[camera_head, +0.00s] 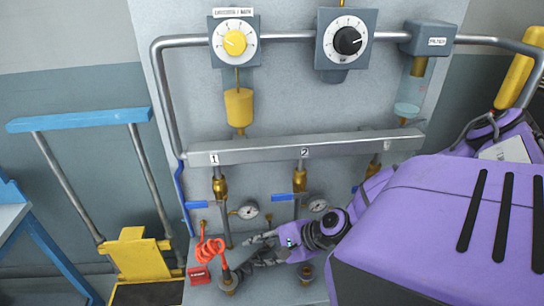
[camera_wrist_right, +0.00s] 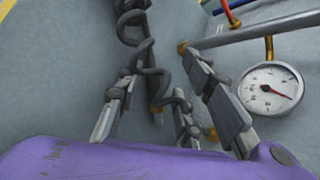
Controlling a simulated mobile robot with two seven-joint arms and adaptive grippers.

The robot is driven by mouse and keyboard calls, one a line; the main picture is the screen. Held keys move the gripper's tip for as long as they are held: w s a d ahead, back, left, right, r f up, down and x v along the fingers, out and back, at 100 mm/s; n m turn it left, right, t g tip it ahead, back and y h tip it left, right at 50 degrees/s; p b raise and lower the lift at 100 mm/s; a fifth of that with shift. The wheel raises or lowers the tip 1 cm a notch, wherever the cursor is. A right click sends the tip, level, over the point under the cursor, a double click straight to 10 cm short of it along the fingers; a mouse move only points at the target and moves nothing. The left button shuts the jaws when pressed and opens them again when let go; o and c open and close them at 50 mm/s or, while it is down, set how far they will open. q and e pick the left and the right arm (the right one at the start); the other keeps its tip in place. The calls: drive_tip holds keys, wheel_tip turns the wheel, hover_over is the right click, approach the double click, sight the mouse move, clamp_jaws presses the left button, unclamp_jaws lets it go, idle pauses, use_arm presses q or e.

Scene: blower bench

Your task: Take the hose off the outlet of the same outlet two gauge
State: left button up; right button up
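Outlet 2 is marked by a "2" label (camera_head: 304,152) on the grey manifold (camera_head: 350,145), with a brass fitting (camera_head: 299,180) and a blue lever (camera_head: 284,197) below. A round gauge (camera_head: 318,204) sits beside its pipe. My right gripper (camera_head: 256,252) reaches left, low on the panel, below the gauges. In the right wrist view, its fingers (camera_wrist_right: 170,105) are spread, with a dark coiled hose (camera_wrist_right: 150,75) between them. Whether they touch it is unclear. A gauge (camera_wrist_right: 270,88) is close to the right finger. My left gripper is not in view.
Another gauge (camera_head: 248,210) is beside outlet 1's pipe. My purple arm hides the lower right panel. A yellow step (camera_head: 138,252) stands left.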

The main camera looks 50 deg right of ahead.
drive_tip(key=shift+v, duration=5.9)
drive_tip(key=shift+d, duration=0.1)
